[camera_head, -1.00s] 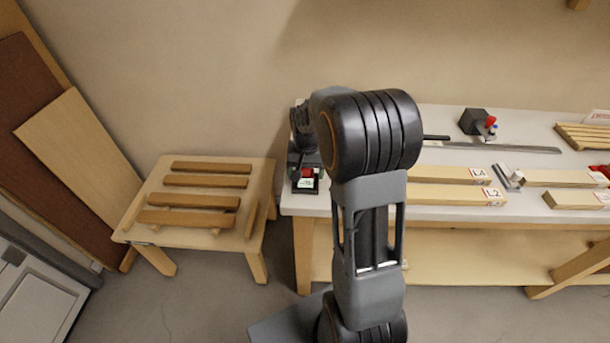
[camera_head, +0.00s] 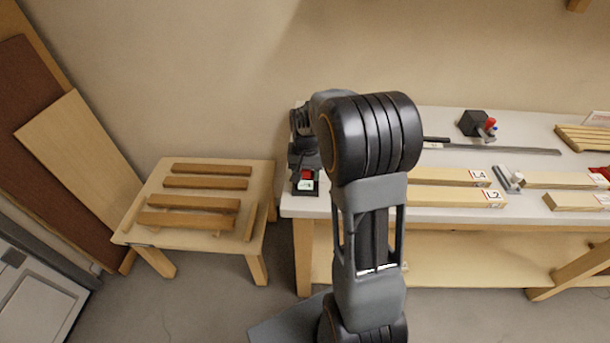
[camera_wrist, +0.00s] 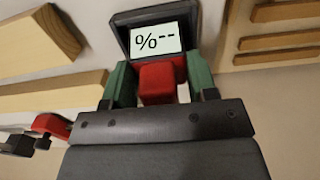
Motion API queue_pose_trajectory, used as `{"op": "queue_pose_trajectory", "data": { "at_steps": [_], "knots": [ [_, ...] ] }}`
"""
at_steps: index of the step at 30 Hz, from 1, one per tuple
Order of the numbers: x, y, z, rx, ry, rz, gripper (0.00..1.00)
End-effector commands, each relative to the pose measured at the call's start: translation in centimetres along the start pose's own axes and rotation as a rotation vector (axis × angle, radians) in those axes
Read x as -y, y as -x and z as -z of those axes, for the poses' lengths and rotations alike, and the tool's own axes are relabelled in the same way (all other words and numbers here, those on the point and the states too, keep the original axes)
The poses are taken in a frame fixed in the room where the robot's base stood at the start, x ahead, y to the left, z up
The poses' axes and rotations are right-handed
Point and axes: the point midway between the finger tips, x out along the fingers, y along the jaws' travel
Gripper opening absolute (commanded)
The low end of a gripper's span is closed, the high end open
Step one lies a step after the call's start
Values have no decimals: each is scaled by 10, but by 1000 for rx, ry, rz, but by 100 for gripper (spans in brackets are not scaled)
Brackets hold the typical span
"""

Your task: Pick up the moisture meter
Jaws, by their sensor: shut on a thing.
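The moisture meter (camera_wrist: 155,38) shows in the wrist view at top centre, with a dark frame, a lit display reading "%--" and a red part below it. My gripper (camera_wrist: 157,88) is shut on it, with green pieces on both sides of the red part. In the head view the meter (camera_head: 305,186) is small, at the left end of the workbench, with its red part and pale display showing. My gripper (camera_head: 303,158) is just behind it, partly hidden by my arm. Whether the meter touches the bench top is not clear.
The white workbench (camera_head: 450,213) holds labelled timber pieces (camera_head: 455,195), a long metal bar (camera_head: 500,147) and a dark block with a red part (camera_head: 474,123). A low wooden table (camera_head: 190,191) with several brown slats stands left. Boards lean on the wall.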

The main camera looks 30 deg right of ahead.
Motion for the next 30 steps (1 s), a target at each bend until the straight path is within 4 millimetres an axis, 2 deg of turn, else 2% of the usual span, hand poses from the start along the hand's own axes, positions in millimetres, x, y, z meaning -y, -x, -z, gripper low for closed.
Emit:
{"op": "queue_pose_trajectory", "data": {
  "at_steps": [5, 11, 20, 24, 30],
  "knots": [
    [0, 8, 1, -3, 0, 1, 25],
    [-2, 36, 0, -6, -1, 1, 25],
    [-46, 94, -26, -8, -5, 1, 25],
    [-74, 105, -42, -4, -6, 0, 25],
    [-102, 120, -59, -3, -4, 0, 25]
  ]
}}
